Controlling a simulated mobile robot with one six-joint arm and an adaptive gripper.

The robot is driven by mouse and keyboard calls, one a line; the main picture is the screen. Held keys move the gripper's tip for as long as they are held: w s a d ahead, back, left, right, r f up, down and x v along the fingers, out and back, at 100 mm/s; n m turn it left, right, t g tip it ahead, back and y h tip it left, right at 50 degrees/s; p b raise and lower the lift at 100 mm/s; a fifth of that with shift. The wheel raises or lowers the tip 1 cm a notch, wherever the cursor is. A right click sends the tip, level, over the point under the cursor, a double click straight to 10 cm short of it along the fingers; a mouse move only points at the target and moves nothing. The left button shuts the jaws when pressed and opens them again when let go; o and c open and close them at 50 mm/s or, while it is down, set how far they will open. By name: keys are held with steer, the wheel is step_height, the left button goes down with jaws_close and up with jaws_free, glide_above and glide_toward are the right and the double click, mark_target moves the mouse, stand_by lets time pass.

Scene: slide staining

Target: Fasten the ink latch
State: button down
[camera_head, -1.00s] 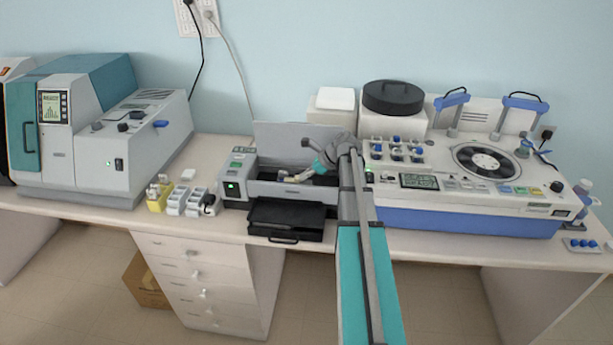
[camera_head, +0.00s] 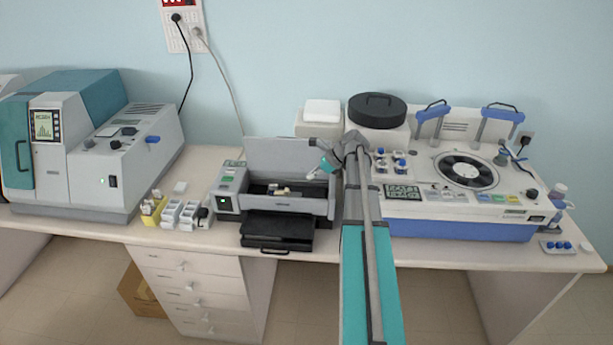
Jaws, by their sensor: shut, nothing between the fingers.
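A grey slide printer (camera_head: 228,203) stands mid-bench with its lid (camera_head: 280,155) raised and its black front tray (camera_head: 275,231) out. In its open bay a small pale, yellowish part (camera_head: 281,191) sits on a dark carriage; it may be the ink latch, but it is too small to tell whether it is fastened. My gripper (camera_head: 311,175) is shut and empty. It is above the right side of the bay, to the right of the pale part and apart from it.
A large staining machine (camera_head: 460,222) with a round rotor stands close on the right. A white box with a black round lid (camera_head: 377,108) is behind my arm. Left of the printer are small white containers (camera_head: 180,214), a yellow holder (camera_head: 152,212) and a grey-teal analyser (camera_head: 85,185).

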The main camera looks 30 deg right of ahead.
steer(key=shift+s+d+r, duration=0.3)
steer(key=shift+d+r, duration=0.05)
steer(key=shift+r, duration=0.05)
stand_by(0.4)
steer(key=shift+a, duration=0.1)
steer(key=s+a+f+n+g+h, duration=0.2)
steer(key=s+a+n, duration=0.3)
steer(key=a+n, duration=0.3)
steer(key=s+a+f+n+g+h+b, duration=0.1)
steer(key=s+a+f+n+h, duration=0.1)
steer(key=s+a+n, duration=0.3)
steer(key=s+a+f+n+g+h+b, duration=0.1)
steer(key=s+a+f+n+g+h, duration=0.1)
steer(key=a+n, duration=1)
steer(key=s+a+f+h, duration=0.1)
steer(key=s+a+f, duration=0.1)
steer(key=a, duration=0.6)
steer(key=shift+s+f+n+g, duration=0.15)
steer(key=shift+s+n+g, duration=0.15)
steer(key=shift+s, duration=0.2)
